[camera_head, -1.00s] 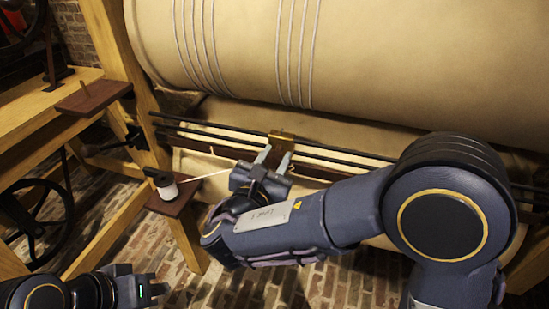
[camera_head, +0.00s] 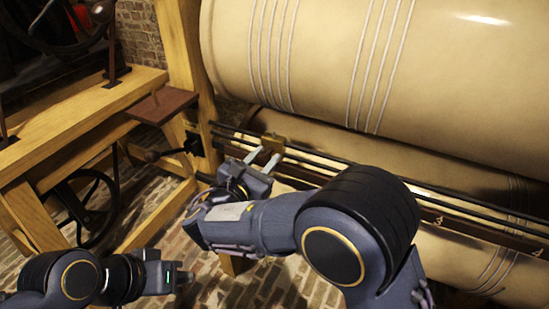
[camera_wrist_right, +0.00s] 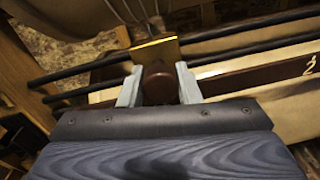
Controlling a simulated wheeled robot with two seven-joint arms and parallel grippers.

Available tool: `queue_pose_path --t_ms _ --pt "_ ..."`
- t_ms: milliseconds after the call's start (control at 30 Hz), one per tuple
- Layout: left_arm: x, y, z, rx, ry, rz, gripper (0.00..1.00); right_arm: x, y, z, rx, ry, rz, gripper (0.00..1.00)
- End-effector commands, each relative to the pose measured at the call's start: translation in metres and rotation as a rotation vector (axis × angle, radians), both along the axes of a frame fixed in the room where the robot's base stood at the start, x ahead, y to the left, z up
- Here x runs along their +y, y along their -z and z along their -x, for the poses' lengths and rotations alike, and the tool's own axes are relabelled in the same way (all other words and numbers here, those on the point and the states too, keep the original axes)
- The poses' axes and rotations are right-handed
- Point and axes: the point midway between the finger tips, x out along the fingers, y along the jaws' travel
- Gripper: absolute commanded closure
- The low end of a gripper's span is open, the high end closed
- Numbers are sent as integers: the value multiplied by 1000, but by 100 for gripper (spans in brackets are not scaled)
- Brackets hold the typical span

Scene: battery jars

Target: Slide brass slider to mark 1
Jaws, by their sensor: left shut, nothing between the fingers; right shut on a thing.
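The brass slider (camera_head: 273,142) sits on two dark rails near their left end, below the large cream roller. In the right wrist view the slider (camera_wrist_right: 155,49) is a brass plate with a round brown knob (camera_wrist_right: 160,83) in front. My right gripper (camera_head: 264,160) is shut on the knob, with one pale finger on each side; the gripper also shows in the wrist view (camera_wrist_right: 160,88). A gold mark 2 (camera_wrist_right: 311,65) on the dark wooden strip lies to the right of the slider. I cannot make out mark 1. My left gripper (camera_head: 187,278) is shut and empty, low at the left.
The rails (camera_head: 330,165) run on rightward, with more gold marks (camera_head: 436,220) on the strip. A wooden post (camera_head: 182,60) stands just left of the rails' end. A small brown shelf (camera_head: 160,105) and a black wheel (camera_head: 95,205) are at the left. Brick floor lies below.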

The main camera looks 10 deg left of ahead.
Motion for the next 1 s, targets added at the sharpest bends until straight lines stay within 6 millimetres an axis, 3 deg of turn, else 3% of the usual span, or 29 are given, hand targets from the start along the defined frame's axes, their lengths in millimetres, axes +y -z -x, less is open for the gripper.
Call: queue_pose_path --t_ms 467,500,633,1000 --pt "0 -2 0 0 0 0 100 7 1 -1 2 -10 -1 100" --pt "0 -2 0 0 0 0 100 8 1 -1 2 -10 -1 66" --pt "0 -2 0 0 0 0 100 7 1 -1 2 -8 -1 49" --pt "0 -2 0 0 0 0 100 5 0 -1 1 -2 1 48"
